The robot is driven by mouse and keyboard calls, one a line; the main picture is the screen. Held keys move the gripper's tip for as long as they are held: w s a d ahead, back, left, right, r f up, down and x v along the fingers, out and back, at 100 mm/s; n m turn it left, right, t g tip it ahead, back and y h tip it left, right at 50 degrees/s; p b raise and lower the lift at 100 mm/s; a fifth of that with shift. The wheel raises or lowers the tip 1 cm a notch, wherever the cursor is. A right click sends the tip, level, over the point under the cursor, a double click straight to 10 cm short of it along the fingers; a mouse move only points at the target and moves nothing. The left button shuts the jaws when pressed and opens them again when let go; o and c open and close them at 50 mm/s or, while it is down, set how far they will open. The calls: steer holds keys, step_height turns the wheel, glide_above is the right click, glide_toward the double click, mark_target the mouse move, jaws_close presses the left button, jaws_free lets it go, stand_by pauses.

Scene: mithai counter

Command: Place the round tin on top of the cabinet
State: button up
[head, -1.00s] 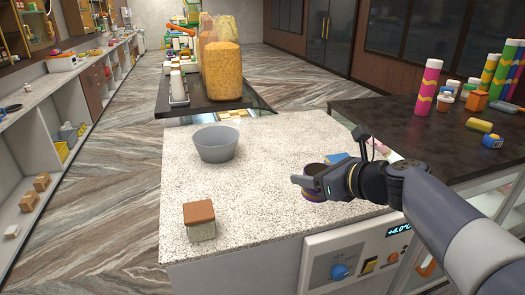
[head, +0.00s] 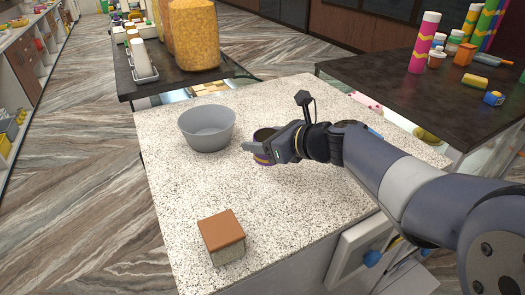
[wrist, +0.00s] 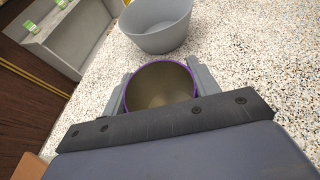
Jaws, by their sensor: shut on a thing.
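The round tin (head: 262,134), dark inside with a purple side, is between the fingers of my gripper (head: 262,150). In the wrist view the open-topped tin (wrist: 160,90) has a purple rim, and my gripper (wrist: 158,76) is shut on it with one finger on each side. The tin is upright at the white speckled top (head: 165,200) of a cabinet-like unit. I cannot tell whether its base touches that surface. My fingers hide part of its side.
A grey bowl (head: 208,130) stands just beyond the tin, to its left. A brown-lidded box (head: 222,237) is near the front edge. A dark counter (head: 400,85) with colourful tubes is at the right; another with big jars (head: 193,35) is behind. Speckled top between box and bowl is clear.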

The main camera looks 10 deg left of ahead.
mark_target(263, 156)
steer(key=shift+f+b, duration=0.3)
steer(key=shift+f, duration=2.2)
steer(key=shift+f, duration=0.15)
steer(key=o, duration=1)
steer(key=shift+o, duration=0.2)
steer(key=shift+r, duration=0.25)
steer(key=v, duration=1.2)
steer(key=shift+f+b, duration=0.1)
steer(key=shift+b, duration=0.25)
